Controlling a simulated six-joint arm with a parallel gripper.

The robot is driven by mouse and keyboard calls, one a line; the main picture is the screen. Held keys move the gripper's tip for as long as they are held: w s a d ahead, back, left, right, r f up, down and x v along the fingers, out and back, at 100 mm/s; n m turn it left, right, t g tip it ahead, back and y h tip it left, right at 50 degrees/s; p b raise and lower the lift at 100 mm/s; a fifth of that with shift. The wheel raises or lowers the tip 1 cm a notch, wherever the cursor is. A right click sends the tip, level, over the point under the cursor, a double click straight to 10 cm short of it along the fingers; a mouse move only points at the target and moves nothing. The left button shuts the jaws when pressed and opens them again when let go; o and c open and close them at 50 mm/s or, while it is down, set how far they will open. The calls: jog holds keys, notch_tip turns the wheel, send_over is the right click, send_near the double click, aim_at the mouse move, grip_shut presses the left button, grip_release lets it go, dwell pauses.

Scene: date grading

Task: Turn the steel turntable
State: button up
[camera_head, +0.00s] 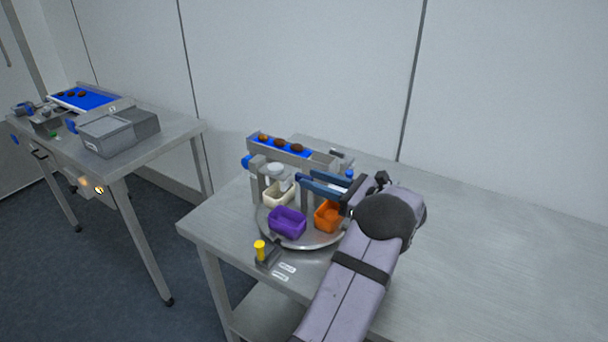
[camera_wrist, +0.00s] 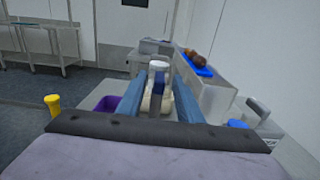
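The round steel turntable (camera_head: 308,244) sits on the near table and carries a purple bin (camera_head: 287,222), an orange bin (camera_head: 328,217) and a cream bin (camera_head: 279,196). A grey upright post (camera_head: 305,194) rises among the bins. My gripper (camera_head: 312,180) is over the turntable, its blue fingers level near the post's top. In the wrist view the fingers are apart, with a dark upright piece (camera_wrist: 158,94) between them; contact is not clear. The purple bin (camera_wrist: 106,103) shows partly behind the left finger. My arm hides the turntable's right side.
A blue conveyor (camera_head: 286,148) with several dates stands behind the turntable. A yellow-topped peg (camera_head: 260,249) stands at its front left, beside small labels (camera_head: 284,271). Another table (camera_head: 180,137) at the left holds a grey box (camera_head: 106,135). The right tabletop (camera_head: 500,235) is clear.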

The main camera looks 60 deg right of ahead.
jog(key=shift+w+p, duration=0.4)
jog(key=shift+w, duration=1.5)
grip_shut()
